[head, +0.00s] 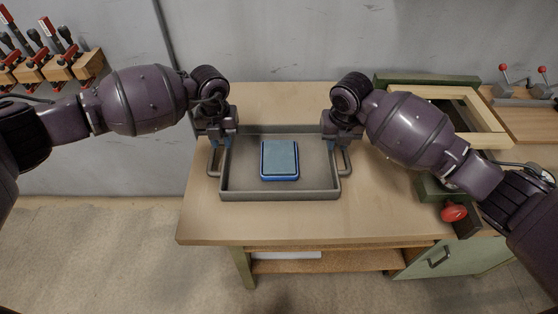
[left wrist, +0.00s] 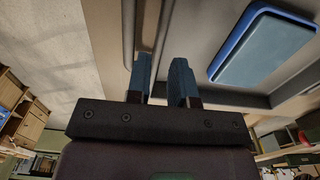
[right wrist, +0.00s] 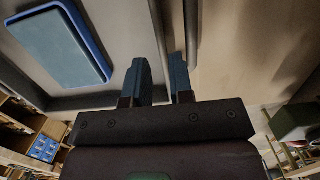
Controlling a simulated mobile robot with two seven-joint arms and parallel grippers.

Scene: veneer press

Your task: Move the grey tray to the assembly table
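The grey tray (head: 280,195) lies flat on a light wooden table (head: 300,225), with a bar handle at its left end (head: 212,162) and its right end (head: 347,162). A blue-edged pad with a grey-blue top (head: 280,158) lies inside it. My left gripper (head: 221,143) is at the left handle and my right gripper (head: 337,144) is at the right handle, both pointing down. In the left wrist view (left wrist: 163,80) and the right wrist view (right wrist: 163,80) a gap shows between the fingers. I see no handle clearly held between either pair.
A wooden frame in a green press (head: 440,100) stands at the back right, with a red knob (head: 453,212) at its front. Red-handled clamps (head: 520,90) sit far right. A rack of clamps (head: 50,60) is at the left wall. The table's front strip is clear.

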